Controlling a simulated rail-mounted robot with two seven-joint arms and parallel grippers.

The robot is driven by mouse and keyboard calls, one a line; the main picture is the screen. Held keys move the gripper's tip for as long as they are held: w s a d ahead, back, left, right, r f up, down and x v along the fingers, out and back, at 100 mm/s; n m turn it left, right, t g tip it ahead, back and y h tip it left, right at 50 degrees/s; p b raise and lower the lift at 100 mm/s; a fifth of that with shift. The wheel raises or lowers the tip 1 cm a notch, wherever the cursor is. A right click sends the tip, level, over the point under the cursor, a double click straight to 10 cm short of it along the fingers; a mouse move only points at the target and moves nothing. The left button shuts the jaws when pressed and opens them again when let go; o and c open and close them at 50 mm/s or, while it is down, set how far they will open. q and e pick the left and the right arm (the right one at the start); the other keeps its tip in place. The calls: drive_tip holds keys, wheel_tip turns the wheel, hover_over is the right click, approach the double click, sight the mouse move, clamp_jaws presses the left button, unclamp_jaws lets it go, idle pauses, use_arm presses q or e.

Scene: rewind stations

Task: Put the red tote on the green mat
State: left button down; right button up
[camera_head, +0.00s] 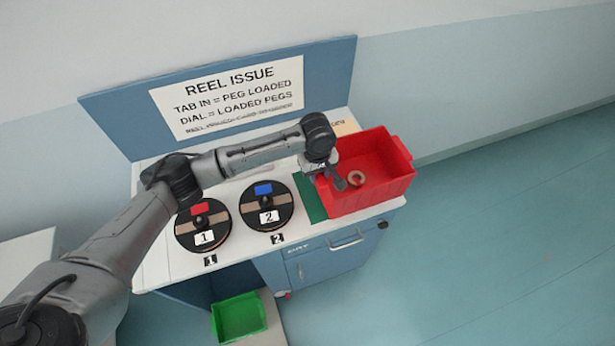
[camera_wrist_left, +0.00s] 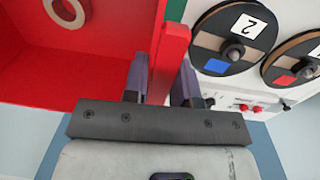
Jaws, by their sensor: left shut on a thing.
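The red tote (camera_head: 375,196) is at the right end of the white counter, over part of the green mat (camera_head: 309,198). A strip of the mat shows along the tote's left side. I cannot tell whether the tote's base touches the mat or is slightly above it. My left gripper (camera_head: 340,183) is shut on the tote's left wall. In the left wrist view its fingers (camera_wrist_left: 162,82) lie on either side of the red wall (camera_wrist_left: 168,58). A tan ring (camera_head: 356,178) lies inside the tote. My right gripper is not in view.
Two black reels, one marked 1 (camera_head: 203,228) and one marked 2 (camera_head: 266,206), sit on the counter (camera_head: 165,262) left of the mat. A blue sign panel (camera_head: 335,75) stands behind. A green bin (camera_head: 239,318) is below. Open floor lies to the right.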

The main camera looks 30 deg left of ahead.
use_arm(q)
drive_tip(key=a+f, duration=0.3)
drive_tip(key=f, duration=0.2)
drive_tip(key=shift+w+f, duration=0.35)
drive_tip(key=shift+f, duration=0.05)
drive_tip(key=shift+a, duration=0.1)
drive_tip(key=c, duration=0.9)
unclamp_jaws()
drive_tip(key=shift+f, duration=0.15)
